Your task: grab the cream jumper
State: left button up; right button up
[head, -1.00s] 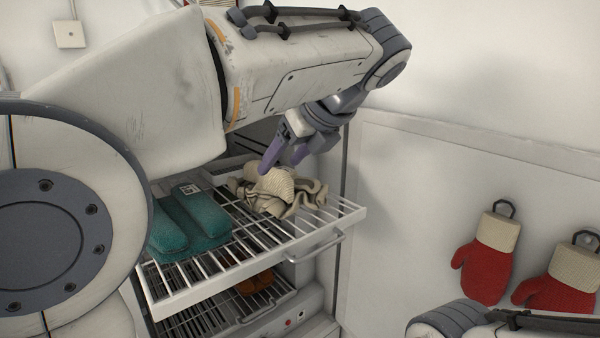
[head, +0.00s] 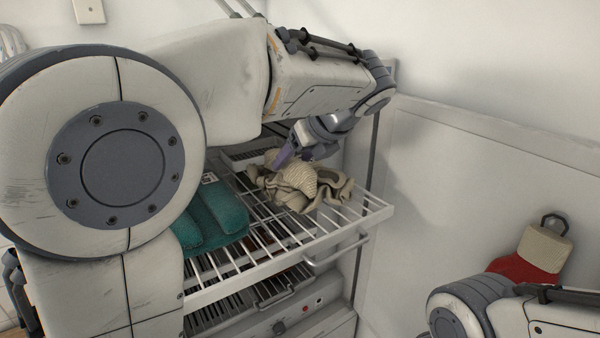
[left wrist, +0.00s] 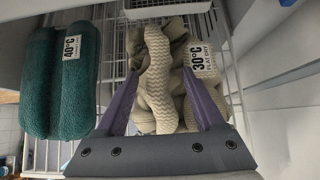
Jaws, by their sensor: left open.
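The cream jumper (head: 304,186) lies crumpled on the right part of a pulled-out white wire rack (head: 222,282). It also shows in the left wrist view (left wrist: 158,82), with a white tag reading 30°C on its right side. My left gripper (head: 297,160) is open, with its purple fingers at the jumper's back edge in the head view. In the left wrist view the two fingers (left wrist: 162,100) stand on either side of the jumper's middle folds. I cannot tell whether they touch it. My right gripper is not in view; only part of my right arm shows at the lower right.
A folded teal towel (head: 215,215) lies left of the jumper on the same rack; its 40°C tag shows in the left wrist view. A lower rack and a control panel (head: 290,322) sit beneath. A wall stands close on the right, with a red mitten (head: 524,268) hanging there.

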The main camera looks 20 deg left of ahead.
pick_arm(q)
jog(key=shift+x, duration=0.85)
grip_shut()
jog(key=shift+r, duration=0.1)
dwell(0.6)
